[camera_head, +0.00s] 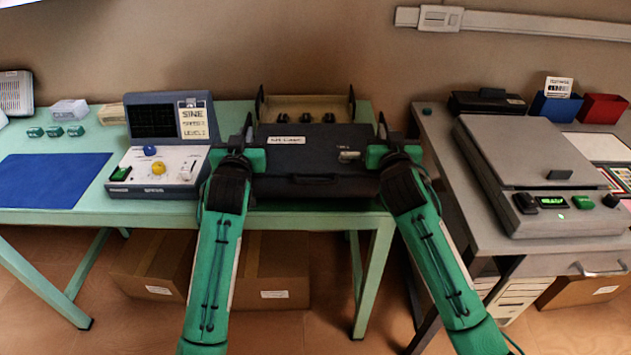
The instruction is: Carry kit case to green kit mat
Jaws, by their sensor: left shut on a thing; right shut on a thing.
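The kit case (315,160) is a dark, flat case with a white label on its top and a front handle. It is at the right end of the pale green table, in front of a shallow tray. My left gripper (247,140) is shut on its left side and my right gripper (384,135) is shut on its right side. The case looks level; I cannot tell whether it touches the table. I cannot make out a green kit mat; a blue mat (54,181) lies at the table's left.
A signal console (155,172) stands close left of the case. The tray (304,101) with small parts is behind it. A grey table (437,145) with a flat grey machine (525,150) is to the right, across a gap. Cardboard boxes (270,268) sit under the green table.

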